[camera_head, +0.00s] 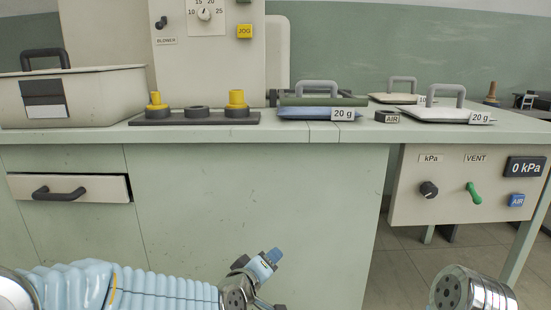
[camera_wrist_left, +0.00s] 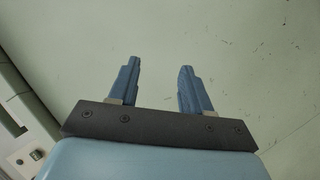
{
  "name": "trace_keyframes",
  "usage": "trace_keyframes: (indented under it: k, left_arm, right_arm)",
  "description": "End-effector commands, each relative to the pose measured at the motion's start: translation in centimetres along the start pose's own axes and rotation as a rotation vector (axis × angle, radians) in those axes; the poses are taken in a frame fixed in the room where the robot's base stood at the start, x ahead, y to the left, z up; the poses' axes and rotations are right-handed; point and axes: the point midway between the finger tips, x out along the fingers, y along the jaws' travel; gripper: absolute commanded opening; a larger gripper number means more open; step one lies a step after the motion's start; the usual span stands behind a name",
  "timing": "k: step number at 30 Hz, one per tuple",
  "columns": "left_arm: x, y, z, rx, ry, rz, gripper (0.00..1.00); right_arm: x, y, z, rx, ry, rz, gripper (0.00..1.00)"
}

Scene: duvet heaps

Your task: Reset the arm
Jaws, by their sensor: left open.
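My left arm comes in at the bottom left of the head view, in a ribbed light-blue sleeve. Its gripper (camera_head: 266,262) is in front of the pale green cabinet, below the countertop edge. In the left wrist view the two blue fingers of the left gripper (camera_wrist_left: 159,78) stand apart with nothing between them. A plain scuffed green surface lies beyond them. A chrome and dark round arm part shows at the bottom right of the head view, with no fingers visible on it.
The countertop (camera_head: 330,131) carries a cream bin (camera_head: 95,98), a dark rack with yellow-topped pegs (camera_head: 195,118), and handled pads with 20 g tags (camera_head: 430,113). A drawer (camera_head: 70,188) is slightly open at left. A control panel (camera_head: 465,190) with a green lever hangs at right.

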Motion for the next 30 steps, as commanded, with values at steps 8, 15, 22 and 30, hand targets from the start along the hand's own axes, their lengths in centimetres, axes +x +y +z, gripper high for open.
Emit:
trace_keyframes:
  k: [8, 15, 22, 30]
  left_arm:
    - [-0.1, -22.3, 10.8, 0.174, -0.363, -0.369, 0.48]
    - [-7.0, -33.9, 20.1, 0.204, -0.705, -0.515, 0.48]
    - [-13.6, -35.0, 23.9, 0.188, -0.917, -0.533, 0.48]
    - [-16.1, -28.6, 19.9, 0.191, -0.921, -0.531, 0.48]
  right_arm:
    - [0.0, 0.0, 0.0, 0.0, 0.0, 0.0, 0.43]
    - [0.0, 0.0, 0.0, 0.0, 0.0, 0.0, 0.43]
    - [-3.0, -1.1, 0.0, -0.001, -0.002, 0.0, 0.43]
    - [-10.3, -4.2, 0.1, -0.008, -0.009, -0.002, 0.43]
